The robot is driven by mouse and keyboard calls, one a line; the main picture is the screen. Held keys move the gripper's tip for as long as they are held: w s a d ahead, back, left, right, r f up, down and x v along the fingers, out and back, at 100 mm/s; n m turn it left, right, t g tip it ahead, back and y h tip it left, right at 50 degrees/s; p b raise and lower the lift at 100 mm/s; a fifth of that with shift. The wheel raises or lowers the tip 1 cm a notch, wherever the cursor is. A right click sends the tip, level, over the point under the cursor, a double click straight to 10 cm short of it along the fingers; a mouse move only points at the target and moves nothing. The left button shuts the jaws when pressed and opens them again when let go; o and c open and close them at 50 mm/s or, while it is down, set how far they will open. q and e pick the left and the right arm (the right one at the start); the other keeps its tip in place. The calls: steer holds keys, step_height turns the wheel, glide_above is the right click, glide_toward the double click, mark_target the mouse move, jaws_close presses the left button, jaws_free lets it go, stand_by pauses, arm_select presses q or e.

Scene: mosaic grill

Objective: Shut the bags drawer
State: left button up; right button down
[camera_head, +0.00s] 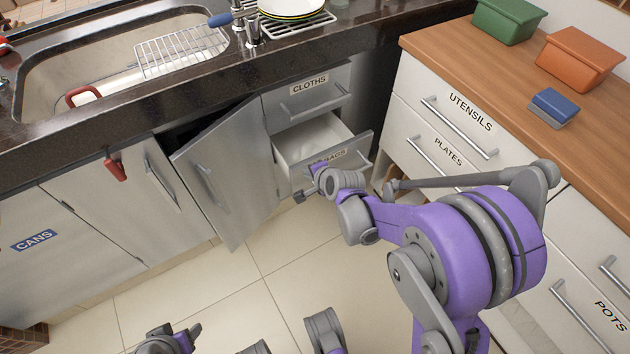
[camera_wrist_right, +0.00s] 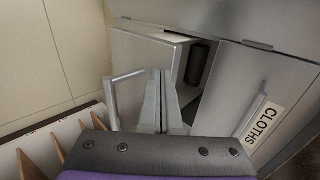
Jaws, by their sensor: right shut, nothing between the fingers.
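The bags drawer (camera_head: 325,157) is pulled out below the closed cloths drawer (camera_head: 307,90) in the head view, and its pale inside shows. Its label is partly hidden by my right gripper (camera_head: 310,182). That gripper is shut and empty, close to the drawer front at its handle side; I cannot tell whether it touches. In the right wrist view, the closed fingers (camera_wrist_right: 153,100) point toward the cabinet fronts. The bags label is not readable there. Part of my left arm (camera_head: 170,341) shows at the bottom of the head view; its jaws are unclear.
A grey cabinet door (camera_head: 228,170) stands open just left of the bags drawer. The wooden-topped unit (camera_head: 420,110) with utensils and plates drawers stands at the right. The tiled floor (camera_head: 215,285) in front is clear. The dark counter (camera_head: 180,95) overhangs the drawers.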

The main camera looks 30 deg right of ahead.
arm_select(q)
steer(key=shift+f, duration=0.1)
arm_select(e)
steer(key=shift+w+a, duration=0.1)
steer(key=shift+w, duration=0.45)
arm_select(q)
steer(key=shift+f, duration=0.15)
arm_select(e)
steer(key=w, duration=1.2)
steer(key=shift+a, duration=0.45)
steer(key=shift+s, duration=0.15)
